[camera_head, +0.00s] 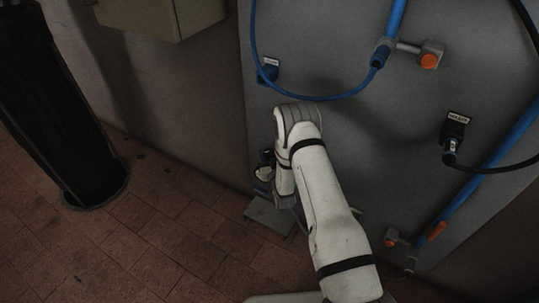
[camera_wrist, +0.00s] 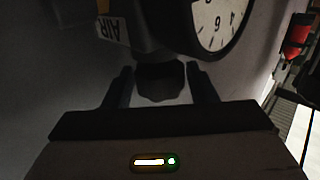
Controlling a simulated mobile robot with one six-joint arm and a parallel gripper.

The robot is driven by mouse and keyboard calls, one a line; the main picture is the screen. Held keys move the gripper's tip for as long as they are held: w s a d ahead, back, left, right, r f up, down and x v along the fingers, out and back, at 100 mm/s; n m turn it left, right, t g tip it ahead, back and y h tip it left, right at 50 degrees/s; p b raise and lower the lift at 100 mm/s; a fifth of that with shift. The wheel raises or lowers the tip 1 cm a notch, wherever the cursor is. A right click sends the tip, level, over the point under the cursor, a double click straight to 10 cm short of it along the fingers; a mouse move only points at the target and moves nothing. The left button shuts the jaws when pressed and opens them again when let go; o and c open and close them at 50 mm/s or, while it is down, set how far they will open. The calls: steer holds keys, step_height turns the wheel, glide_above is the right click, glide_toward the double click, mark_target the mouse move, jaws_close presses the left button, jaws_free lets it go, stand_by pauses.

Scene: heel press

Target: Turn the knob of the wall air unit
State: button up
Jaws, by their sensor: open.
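In the wrist view the air unit shows at the top, with a pale label reading AIR (camera_wrist: 112,24) and a round white gauge (camera_wrist: 219,22) with a black rim. A dark, faceted knob (camera_wrist: 160,84) lies below the unit's body. My gripper (camera_wrist: 158,72) is open, with one finger on each side of the knob. A narrow gap shows on the left; on the right I cannot tell whether finger and knob touch. In the head view the air unit (camera_head: 264,171) is small and dark, partly hidden behind my arm.
The grey wall panel (camera_head: 350,135) carries blue hoses (camera_head: 315,97), a black socket with a plug (camera_head: 453,135) and an orange-ended valve (camera_head: 429,60). A black column (camera_head: 60,110) stands at left. A box (camera_head: 160,15) hangs above. The tiled floor (camera_head: 170,235) is open at lower left.

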steer(key=shift+w, duration=0.25)
steer(key=c, duration=0.7)
steer(key=shift+a+h, duration=0.1)
steer(key=shift+h, duration=0.2)
